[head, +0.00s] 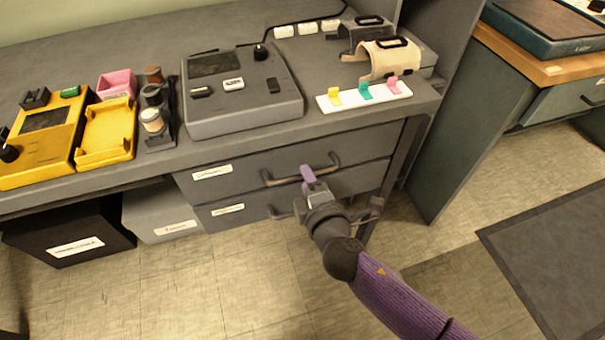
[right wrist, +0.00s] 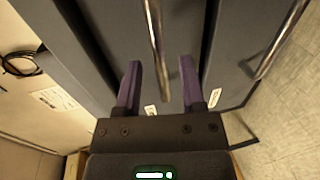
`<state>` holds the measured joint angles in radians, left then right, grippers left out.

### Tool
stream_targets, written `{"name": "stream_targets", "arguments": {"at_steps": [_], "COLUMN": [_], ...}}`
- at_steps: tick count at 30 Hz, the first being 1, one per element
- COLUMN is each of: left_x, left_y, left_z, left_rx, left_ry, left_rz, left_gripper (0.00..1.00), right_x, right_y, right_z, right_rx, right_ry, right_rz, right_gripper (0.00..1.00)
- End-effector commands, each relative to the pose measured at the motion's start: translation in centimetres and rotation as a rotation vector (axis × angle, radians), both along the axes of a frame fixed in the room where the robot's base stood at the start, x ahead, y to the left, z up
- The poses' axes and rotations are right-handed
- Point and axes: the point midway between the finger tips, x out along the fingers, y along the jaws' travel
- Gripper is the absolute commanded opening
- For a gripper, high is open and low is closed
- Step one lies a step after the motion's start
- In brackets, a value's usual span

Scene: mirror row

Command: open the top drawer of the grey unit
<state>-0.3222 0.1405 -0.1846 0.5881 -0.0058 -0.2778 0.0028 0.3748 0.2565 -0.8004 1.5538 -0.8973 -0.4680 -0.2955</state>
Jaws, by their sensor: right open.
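The grey unit (head: 235,188) stands under the counter with two drawers, and both look closed. The top drawer (head: 250,165) has a white label and a grey bar handle (head: 280,181). My right gripper (head: 308,175), with purple fingers, is open in front of that handle. In the right wrist view, the top handle (right wrist: 157,45) runs between the two open fingers (right wrist: 160,65), apart from both in the picture. How deep it sits between them is hard to tell. My left gripper is not in view.
A table leg (head: 400,160) stands to the right. On the counter (head: 180,165) are a grey device (head: 245,100), a yellow device (head: 40,150) and a white strip with coloured clips (head: 350,103). The floor in front is open.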

Motion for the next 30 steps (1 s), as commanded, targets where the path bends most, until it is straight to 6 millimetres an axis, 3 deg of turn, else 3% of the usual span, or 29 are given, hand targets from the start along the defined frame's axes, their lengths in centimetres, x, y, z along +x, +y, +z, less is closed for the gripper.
{"name": "stream_targets", "arguments": {"at_steps": [6, 14, 15, 22, 30], "left_x": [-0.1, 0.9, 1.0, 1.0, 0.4], "left_y": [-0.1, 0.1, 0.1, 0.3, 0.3], "left_z": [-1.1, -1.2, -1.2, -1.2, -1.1], "left_rx": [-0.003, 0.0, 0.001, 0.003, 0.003], "left_ry": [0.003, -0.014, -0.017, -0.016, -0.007], "left_rz": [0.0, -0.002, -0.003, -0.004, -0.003], "left_gripper": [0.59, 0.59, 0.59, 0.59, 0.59], "right_x": [2.2, 2.4, 2.4, 2.4, 2.4], "right_y": [0.7, 0.8, 0.8, 0.8, 0.7], "right_z": [-0.7, -0.5, -0.5, -0.6, -0.6], "right_rx": [0.001, 0.002, 0.002, 0.001, 0.002], "right_ry": [0.003, 0.002, 0.002, 0.003, 0.003], "right_rz": [0.0, 0.0, 0.0, 0.0, -0.002], "right_gripper": [0.51, 0.51, 0.49, 0.0, 0.0]}}
